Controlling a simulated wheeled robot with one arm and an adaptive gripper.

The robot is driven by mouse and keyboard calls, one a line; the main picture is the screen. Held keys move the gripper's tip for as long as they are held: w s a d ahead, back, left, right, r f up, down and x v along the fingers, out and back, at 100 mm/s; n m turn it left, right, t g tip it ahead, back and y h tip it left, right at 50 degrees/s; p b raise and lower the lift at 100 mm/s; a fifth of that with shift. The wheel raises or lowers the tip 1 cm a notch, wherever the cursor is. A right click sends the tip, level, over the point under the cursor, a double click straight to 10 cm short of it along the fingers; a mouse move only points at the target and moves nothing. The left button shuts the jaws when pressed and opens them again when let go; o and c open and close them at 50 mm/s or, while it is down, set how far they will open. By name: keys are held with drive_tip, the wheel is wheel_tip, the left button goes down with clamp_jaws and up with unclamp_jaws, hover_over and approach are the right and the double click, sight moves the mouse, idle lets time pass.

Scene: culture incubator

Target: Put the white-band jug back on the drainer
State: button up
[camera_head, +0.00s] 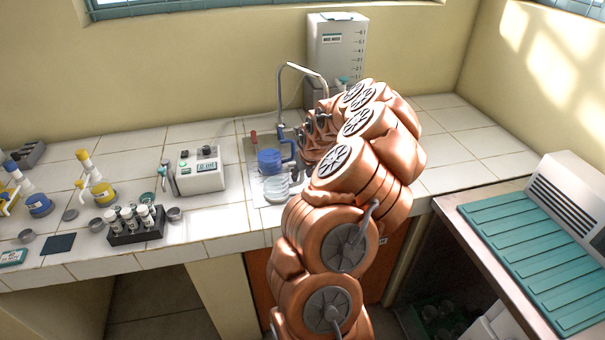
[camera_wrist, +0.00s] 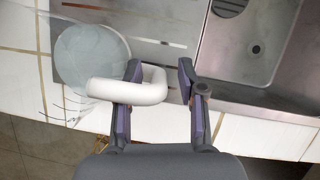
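The pale, clear jug (camera_head: 276,190) shows in the head view at the front of the metal drainer (camera_head: 247,150), just in front of a blue jug (camera_head: 269,161). In the wrist view the clear jug (camera_wrist: 92,55) is seen from above at upper left, with its thick white handle (camera_wrist: 128,91) pointing right. It overlaps the edge of the drainer (camera_wrist: 160,18) and white tile; I cannot tell whether it rests there. My gripper (camera_wrist: 160,80) is open. The left finger passes through the handle loop; the right finger stands apart outside it.
The sink basin (camera_wrist: 245,50) lies right of the gripper, with a tap (camera_head: 300,70) behind. A white meter (camera_head: 200,170) and a tube rack (camera_head: 136,226) stand left. A large white container (camera_head: 337,45) stands at the back wall. The right-hand counter tiles are clear.

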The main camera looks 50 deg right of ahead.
drive_tip(key=shift+r, duration=0.1)
drive_tip(key=b+v, duration=0.3)
drive_tip(key=v, duration=0.9)
idle(0.4)
